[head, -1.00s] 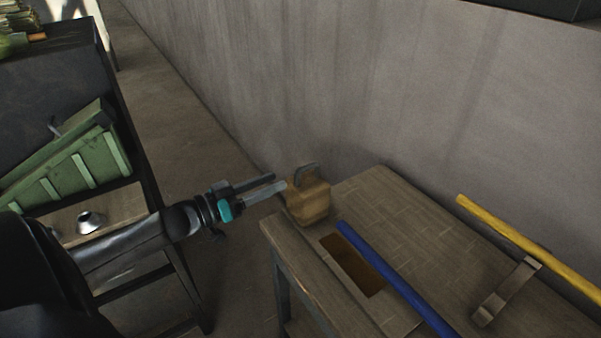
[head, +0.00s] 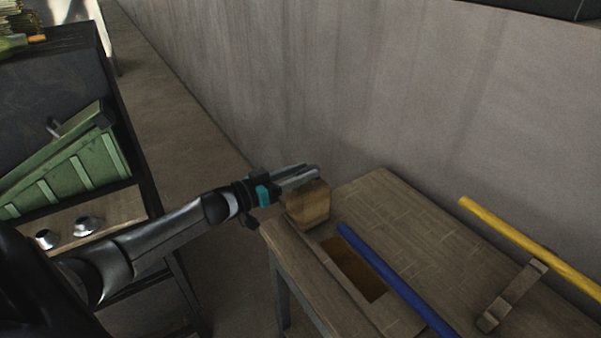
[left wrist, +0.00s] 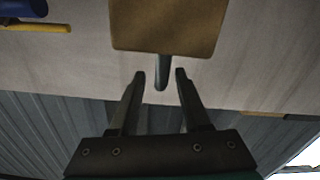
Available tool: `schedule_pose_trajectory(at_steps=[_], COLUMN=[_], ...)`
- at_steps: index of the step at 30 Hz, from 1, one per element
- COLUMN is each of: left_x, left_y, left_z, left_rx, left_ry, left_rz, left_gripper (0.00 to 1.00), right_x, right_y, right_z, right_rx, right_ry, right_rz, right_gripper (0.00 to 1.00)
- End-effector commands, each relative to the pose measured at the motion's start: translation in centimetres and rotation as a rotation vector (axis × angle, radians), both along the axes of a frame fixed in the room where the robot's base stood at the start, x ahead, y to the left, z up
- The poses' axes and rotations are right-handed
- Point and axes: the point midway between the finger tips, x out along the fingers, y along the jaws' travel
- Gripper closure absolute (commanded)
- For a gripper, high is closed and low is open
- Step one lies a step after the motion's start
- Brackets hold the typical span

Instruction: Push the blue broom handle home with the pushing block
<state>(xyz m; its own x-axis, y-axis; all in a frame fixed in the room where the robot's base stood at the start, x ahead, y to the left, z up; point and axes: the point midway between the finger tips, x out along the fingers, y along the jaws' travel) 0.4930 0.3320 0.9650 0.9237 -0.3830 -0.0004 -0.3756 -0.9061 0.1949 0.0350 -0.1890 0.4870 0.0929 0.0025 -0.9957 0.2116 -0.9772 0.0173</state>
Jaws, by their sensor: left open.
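The pushing block (head: 309,205) is a wooden block at the far left corner of the bench, beside the end of the blue broom handle (head: 392,277). In the left wrist view the block (left wrist: 168,22) shows with its grey metal handle (left wrist: 162,72) extending between my fingers. My left gripper (head: 318,172) is over the top of the block and hides its handle in the head view. In the left wrist view the gripper (left wrist: 160,75) is open, with a finger on each side of the handle and gaps showing. My right gripper is not in view.
The wooden bench (head: 385,200) has a dark brown recess (head: 352,268) under the blue handle. A yellow handle (head: 530,250) and a wooden bracket (head: 513,296) lie to the right. A wall (head: 400,100) runs behind. A shelf with a green crate (head: 75,170) stands left.

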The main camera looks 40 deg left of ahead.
Motion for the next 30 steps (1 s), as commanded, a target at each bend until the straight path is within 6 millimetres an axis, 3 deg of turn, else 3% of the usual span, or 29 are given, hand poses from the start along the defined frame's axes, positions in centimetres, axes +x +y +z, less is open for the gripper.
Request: schedule_pose_trajectory(at_steps=[2,15,30], left_x=[-0.01,-0.03,-0.04], left_y=[0.0,0.0,-0.02], left_z=[-0.01,-0.01,-0.01], left_rx=[0.0,-0.001,0.0], left_ry=[0.0,0.0,0.0], left_rz=[0.0,0.0,-0.001], left_gripper=[0.53,1.0,1.0], right_x=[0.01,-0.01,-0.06], right_y=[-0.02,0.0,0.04], right_z=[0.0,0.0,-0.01], right_rx=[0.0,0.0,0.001], right_ry=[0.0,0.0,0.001], right_rz=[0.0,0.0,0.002], right_gripper=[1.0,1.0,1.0])
